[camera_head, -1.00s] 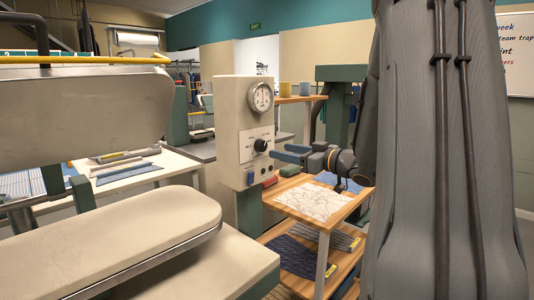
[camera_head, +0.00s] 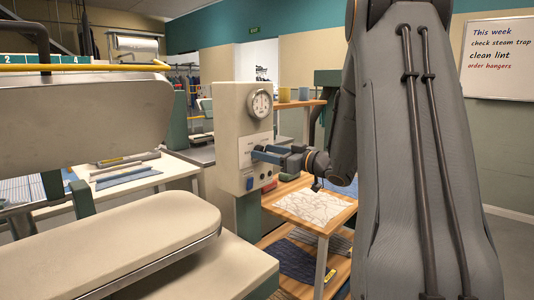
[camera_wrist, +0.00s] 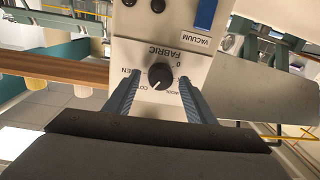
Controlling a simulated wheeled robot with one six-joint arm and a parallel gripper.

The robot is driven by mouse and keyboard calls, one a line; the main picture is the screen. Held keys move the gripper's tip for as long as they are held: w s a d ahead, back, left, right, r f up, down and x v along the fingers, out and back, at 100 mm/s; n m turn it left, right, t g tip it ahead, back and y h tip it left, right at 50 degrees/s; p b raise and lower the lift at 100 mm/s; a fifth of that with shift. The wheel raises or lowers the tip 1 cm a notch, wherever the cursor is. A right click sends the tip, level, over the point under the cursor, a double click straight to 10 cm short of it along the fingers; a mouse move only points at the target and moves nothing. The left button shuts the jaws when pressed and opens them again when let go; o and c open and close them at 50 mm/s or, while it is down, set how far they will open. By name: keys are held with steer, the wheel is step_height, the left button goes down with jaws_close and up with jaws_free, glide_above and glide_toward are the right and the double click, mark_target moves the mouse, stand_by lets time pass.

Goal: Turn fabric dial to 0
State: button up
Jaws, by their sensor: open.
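The black fabric dial (camera_wrist: 161,76) shows in the wrist view on a pale panel (camera_wrist: 190,62) that appears upside down. The word FABRIC and a 0 are printed beside it. Its light pointer mark seems to face the lower left, near the letters CO, away from the 0. My gripper (camera_wrist: 159,88) is open, with one blue finger on each side of the dial; I see small gaps and cannot tell any contact. In the head view my gripper (camera_head: 262,153) reaches the front of the panel, and its fingers hide the dial.
A round gauge (camera_head: 260,104) sits above the dial on the beige control box (camera_head: 228,125). A padded press (camera_head: 120,240) fills the left. A wooden shelf table (camera_head: 335,218) with folded cloth stands below my gripper. A blue switch (camera_wrist: 206,13) marked VACUUM is near the dial.

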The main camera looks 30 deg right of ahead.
steer(key=shift+c, duration=0.3)
steer(key=c, duration=1)
